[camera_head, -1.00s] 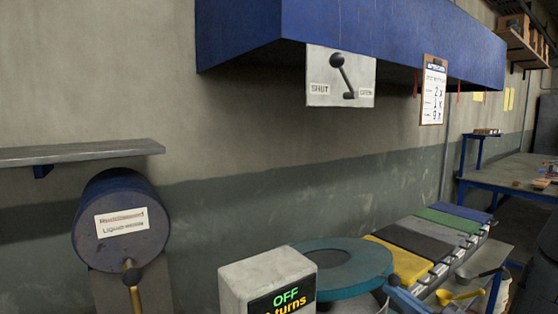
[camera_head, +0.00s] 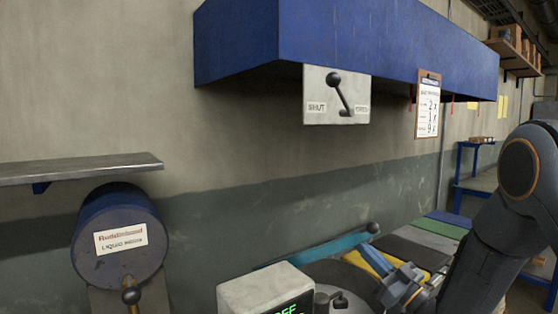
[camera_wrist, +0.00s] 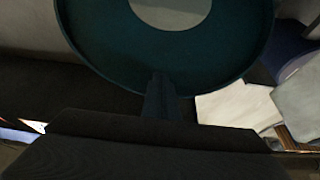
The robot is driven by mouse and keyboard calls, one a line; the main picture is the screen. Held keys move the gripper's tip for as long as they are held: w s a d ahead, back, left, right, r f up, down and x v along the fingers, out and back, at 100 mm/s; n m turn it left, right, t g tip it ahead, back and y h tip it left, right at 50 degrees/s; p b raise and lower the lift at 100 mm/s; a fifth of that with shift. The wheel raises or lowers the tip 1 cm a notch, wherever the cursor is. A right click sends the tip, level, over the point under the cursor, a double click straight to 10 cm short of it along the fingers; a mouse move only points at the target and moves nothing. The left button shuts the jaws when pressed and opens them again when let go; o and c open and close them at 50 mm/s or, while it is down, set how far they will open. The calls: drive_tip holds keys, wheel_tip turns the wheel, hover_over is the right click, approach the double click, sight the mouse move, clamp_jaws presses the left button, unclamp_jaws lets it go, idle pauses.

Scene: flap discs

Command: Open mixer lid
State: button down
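The mixer lid (camera_head: 318,249) is a teal disc, seen nearly edge-on and tilted up above the dark mixer bowl opening (camera_head: 350,277) in the head view. In the wrist view the round lid (camera_wrist: 85,45) has a grey centre and a dark tab (camera_wrist: 160,98) reaching toward my gripper. A blue bar (camera_head: 376,260) slopes down from the lid's right end toward my gripper (camera_head: 398,286). The fingers are small and dark, so I cannot tell whether they are shut on the bar or only beside it.
A grey box with a lit display (camera_head: 268,290) stands in front of the mixer. Coloured mats (camera_head: 412,250) lie behind my arm. A lever plate (camera_head: 318,108) hangs under the blue hood (camera_head: 350,45). A blue drum (camera_head: 118,245) is at left below a shelf (camera_head: 75,170).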

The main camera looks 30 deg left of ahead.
drive_tip(key=shift+h, duration=0.5)
drive_tip(key=a+r+p, duration=0.1)
drive_tip(key=r, duration=0.1)
drive_tip(key=w+a+r+p, duration=0.1)
drive_tip(key=a+r, duration=0.1)
drive_tip(key=r, duration=0.1)
drive_tip(key=w+a+r+p, duration=0.1)
drive_tip(key=a+r, duration=0.1)
drive_tip(key=r, duration=0.1)
drive_tip(key=shift+a+r, duration=0.1)
drive_tip(key=shift+a, duration=0.05)
drive_tip(key=w+a+r+h+p, duration=0.1)
drive_tip(key=w+a+r, duration=0.3)
drive_tip(key=a, duration=0.5)
drive_tip(key=w+a+r+g+h+p, duration=0.1)
drive_tip(key=w+a+r, duration=0.3)
drive_tip(key=a, duration=0.6)
drive_tip(key=w+a+r+h+p, duration=0.1)
drive_tip(key=w+a+r+p, duration=0.1)
drive_tip(key=a, duration=0.7)
drive_tip(key=shift+w+a+r+g, duration=0.15)
drive_tip(key=shift+w+r+g, duration=0.25)
drive_tip(key=shift+w+r, duration=0.5)
drive_tip(key=shift+h+p, duration=0.3)
drive_tip(key=shift+p, duration=0.05)
drive_tip(key=p+v, duration=0.2)
drive_tip(key=v, duration=0.7)
drive_tip(key=shift+f, duration=0.2)
